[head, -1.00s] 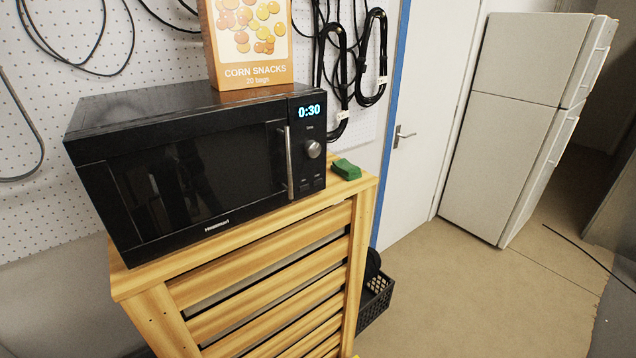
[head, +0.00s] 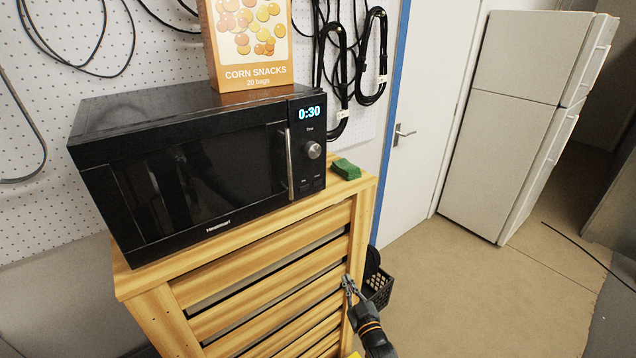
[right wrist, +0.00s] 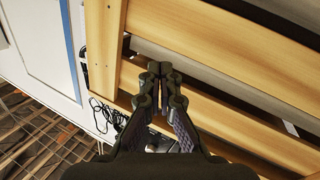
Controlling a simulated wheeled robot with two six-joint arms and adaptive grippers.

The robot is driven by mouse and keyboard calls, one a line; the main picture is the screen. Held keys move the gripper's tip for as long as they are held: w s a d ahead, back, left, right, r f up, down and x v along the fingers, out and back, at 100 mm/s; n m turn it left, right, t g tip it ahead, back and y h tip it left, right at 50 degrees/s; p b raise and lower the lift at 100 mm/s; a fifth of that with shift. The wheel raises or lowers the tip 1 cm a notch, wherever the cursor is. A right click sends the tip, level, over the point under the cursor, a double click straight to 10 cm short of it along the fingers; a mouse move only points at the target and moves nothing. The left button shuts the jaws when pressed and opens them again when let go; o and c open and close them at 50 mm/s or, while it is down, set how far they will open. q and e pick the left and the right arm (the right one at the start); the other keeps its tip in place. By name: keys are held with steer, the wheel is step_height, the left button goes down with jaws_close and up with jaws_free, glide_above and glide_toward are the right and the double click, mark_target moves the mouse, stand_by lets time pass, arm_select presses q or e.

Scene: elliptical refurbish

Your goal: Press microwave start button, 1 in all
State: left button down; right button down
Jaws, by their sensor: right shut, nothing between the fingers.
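The black microwave (head: 195,165) stands on a slatted wooden cabinet, its door shut and its display (head: 309,112) reading 0:30. A round silver knob (head: 314,150) sits below the display, with small dark buttons (head: 312,184) at the bottom of the panel. My right gripper (head: 347,281) is below and to the right of the microwave, in front of the cabinet's slats and apart from the panel. In the right wrist view its fingers (right wrist: 160,68) are together and empty. My left gripper is not in view.
The wooden cabinet (head: 270,275) carries the microwave. A green sponge-like item (head: 346,168) lies right of it, and a corn snacks box (head: 250,45) stands on top. A black basket (head: 380,290) is beside the cabinet. Open floor (head: 470,300) lies to the right.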

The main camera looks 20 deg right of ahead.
step_height(320, 180, up, 14)
steer(key=w+t, duration=0.2)
steer(key=t, duration=0.2)
steer(key=n+t+y, duration=0.1)
steer(key=t, duration=0.3)
glide_toward(318, 183)
steer(key=s+d+r, duration=0.4)
steer(key=s+r, duration=0.1)
steer(key=r, duration=0.1)
steer(key=shift+p, duration=0.35)
steer(key=shift+f, duration=0.1)
steer(key=shift+w+a+b, duration=0.5)
steer(key=shift+w+b, duration=0.4)
steer(key=shift+w, duration=0.5)
steer(key=shift+w+a+b, duration=0.5)
steer(key=shift+w+b, duration=0.45)
steer(key=shift+w, duration=0.5)
steer(key=shift+w+a+b, duration=0.55)
steer(key=shift+w+b, duration=0.35)
steer(key=shift+w, duration=0.5)
